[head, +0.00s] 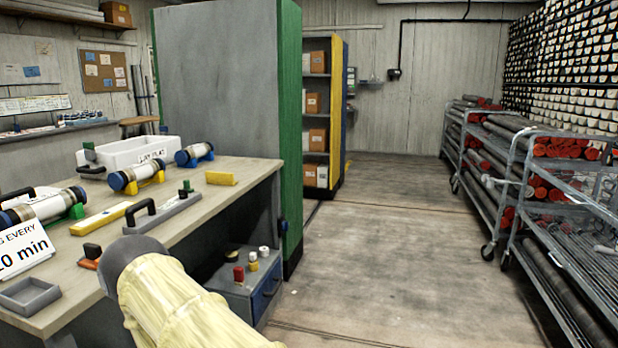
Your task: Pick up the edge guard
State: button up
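Two yellow pieces on the workbench could be the edge guard, and I cannot tell for certain which one is. A short yellow block (220,178) lies near the bench's right edge. A longer yellow bar (101,218) lies further left and nearer, beside a grey tool with a black handle (163,213). Both lie flat and nothing holds them. A pale yellow part of my arm with a grey end rises at the bottom, in front of the bench. My gripper's fingers do not show.
The bench (240,172) also holds capped cylinders on coloured cradles, a white bin (128,153), a grey tray (29,295) and a sign (25,249). Wire carts (560,190) line the right; the middle floor is clear.

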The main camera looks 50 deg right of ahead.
aim_at(211, 176)
jog(key=z, duration=1.25)
jog(key=i, duration=1)
jog(key=u, duration=0.05)
